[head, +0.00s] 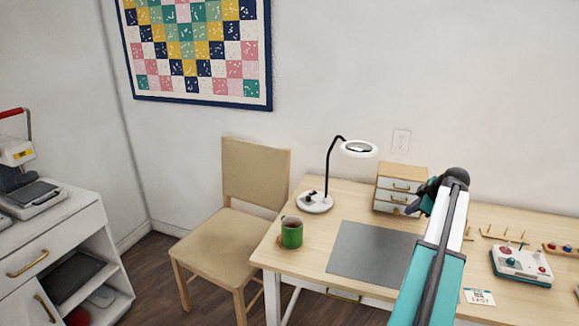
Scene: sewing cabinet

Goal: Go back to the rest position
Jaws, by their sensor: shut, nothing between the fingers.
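My arm rises from the lower right over the table, a teal and white link with a dark joint at its top. My gripper (420,202) is the small dark part beside that joint, in front of the right side of the small drawer box. It looks shut and empty, though its fingers are small and partly hidden by the arm. It holds nothing that I can see and appears above the table (322,205).
A green mug (292,236) stands on the table's left, near a lamp (316,203) and grey mat (368,250). The drawer box (391,188) stands behind. A red-knobbed device (521,265) and card (479,297) lie right. A chair (232,240) and white cabinet (50,232) stand left.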

